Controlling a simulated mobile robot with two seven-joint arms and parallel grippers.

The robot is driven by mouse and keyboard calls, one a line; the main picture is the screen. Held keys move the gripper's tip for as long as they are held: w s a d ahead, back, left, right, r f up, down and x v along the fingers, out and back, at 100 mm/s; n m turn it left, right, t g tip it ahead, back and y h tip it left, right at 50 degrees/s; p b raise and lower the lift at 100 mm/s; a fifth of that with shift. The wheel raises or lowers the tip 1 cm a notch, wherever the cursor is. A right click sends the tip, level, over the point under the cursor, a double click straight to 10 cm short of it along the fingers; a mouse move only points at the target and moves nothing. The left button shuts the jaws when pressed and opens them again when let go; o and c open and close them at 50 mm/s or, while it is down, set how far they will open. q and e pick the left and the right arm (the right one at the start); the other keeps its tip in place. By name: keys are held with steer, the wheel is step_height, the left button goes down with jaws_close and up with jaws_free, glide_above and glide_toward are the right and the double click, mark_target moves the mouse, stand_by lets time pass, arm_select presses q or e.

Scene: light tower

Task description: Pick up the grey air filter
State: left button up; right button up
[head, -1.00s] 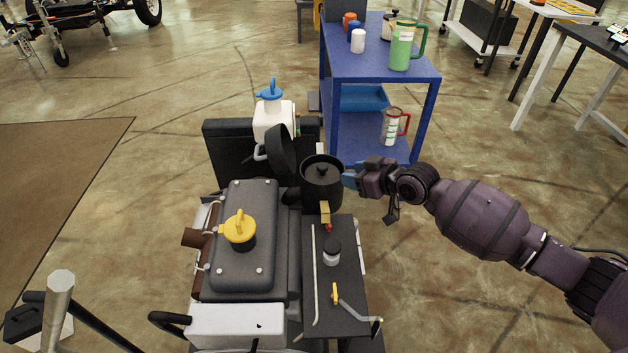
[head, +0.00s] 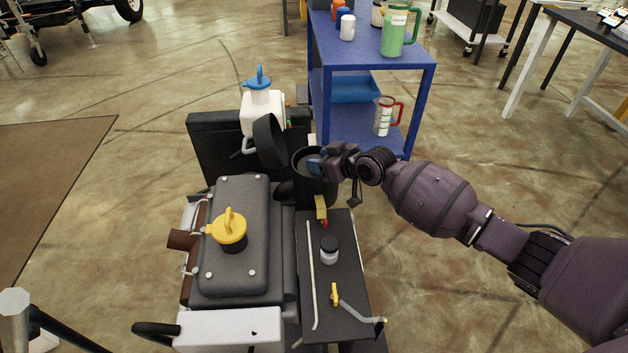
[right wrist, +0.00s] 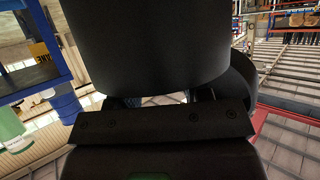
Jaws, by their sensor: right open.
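A round black canister (head: 318,190) stands on the engine's far right corner, with its round black lid (head: 268,141) tilted up beside it on the left. A dark piece with a small knob sits inside the canister; I cannot tell for sure that it is the grey air filter, and my gripper now hides most of it. My right gripper (head: 314,166) is open, with its blue fingers at the canister's mouth; I cannot tell whether they touch anything. In the right wrist view a large dark cylinder (right wrist: 145,45) fills the middle. My left gripper is out of view.
The engine cover (head: 240,265) has a yellow cap (head: 229,228). A small jar (head: 329,250) and a yellow-handled lever (head: 335,294) are on the black side panel. A white bottle with a blue cap (head: 260,104) is behind the lid. A blue cart (head: 372,60) stands beyond the canister.

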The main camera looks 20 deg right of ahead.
steer(key=shift+w+a+f, duration=0.2)
steer(key=shift+w, duration=0.1)
steer(key=shift+w+r, duration=0.1)
steer(key=shift+r, duration=0.1)
jaws_close()
steer(key=shift+r, duration=0.1)
